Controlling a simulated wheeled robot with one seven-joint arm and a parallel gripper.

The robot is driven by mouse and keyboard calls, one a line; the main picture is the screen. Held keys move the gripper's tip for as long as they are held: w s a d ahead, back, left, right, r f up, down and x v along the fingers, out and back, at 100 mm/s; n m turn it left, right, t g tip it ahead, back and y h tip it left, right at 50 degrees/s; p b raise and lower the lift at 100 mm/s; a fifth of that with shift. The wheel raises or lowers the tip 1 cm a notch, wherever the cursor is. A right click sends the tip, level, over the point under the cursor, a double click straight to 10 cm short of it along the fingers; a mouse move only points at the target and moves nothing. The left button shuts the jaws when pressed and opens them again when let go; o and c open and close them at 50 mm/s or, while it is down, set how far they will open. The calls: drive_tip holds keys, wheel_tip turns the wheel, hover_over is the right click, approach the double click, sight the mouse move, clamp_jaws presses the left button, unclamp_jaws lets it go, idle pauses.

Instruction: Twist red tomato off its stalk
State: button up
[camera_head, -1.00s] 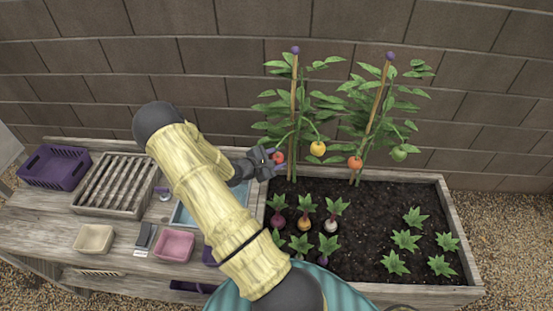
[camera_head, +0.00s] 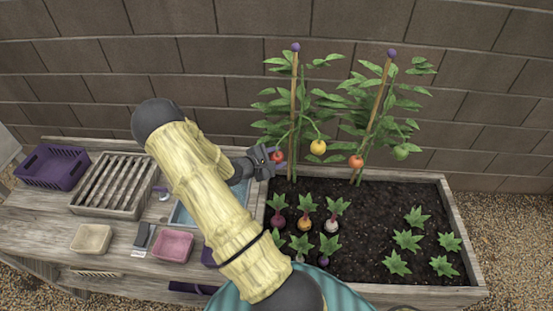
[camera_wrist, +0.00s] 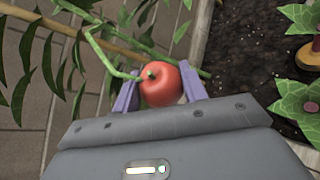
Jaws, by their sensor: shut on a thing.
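The red tomato (camera_wrist: 160,85) sits between the two purple fingers of my gripper (camera_wrist: 157,92) in the wrist view, and the fingers are closed on its sides. A green stalk (camera_wrist: 103,55) runs from the tomato's top toward the plant at upper left and looks still joined. In the head view the red tomato (camera_head: 278,156) shows beside my gripper (camera_head: 275,160), at the left staked plant (camera_head: 296,110). The tomato's far side is hidden in the wrist view.
A yellow tomato (camera_head: 318,147), an orange-red tomato (camera_head: 355,161) and a green tomato (camera_head: 400,152) hang to the right. Root vegetables and leafy seedlings grow in the soil bed (camera_head: 370,210). The bench at left holds a purple crate (camera_head: 53,167), a slatted wooden box (camera_head: 113,185) and a pink bowl (camera_head: 173,244).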

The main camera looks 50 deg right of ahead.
drive_tip(key=shift+f+m+b, duration=0.1)
drive_tip(key=shift+m+b, duration=2.1)
drive_tip(key=shift+b, duration=1.6)
idle(0.6)
drive_tip(key=shift+a, duration=0.15)
drive_tip(key=shift+a+r, duration=0.1)
drive_tip(key=shift+r, duration=0.1)
drive_tip(key=shift+r+p+v, duration=0.2)
drive_tip(key=shift+p+v, duration=0.3)
drive_tip(key=shift+v, duration=1.25)
drive_tip(key=shift+r+p+v, duration=0.2)
drive_tip(key=shift+p+v, duration=0.25)
drive_tip(key=shift+v, duration=1.25)
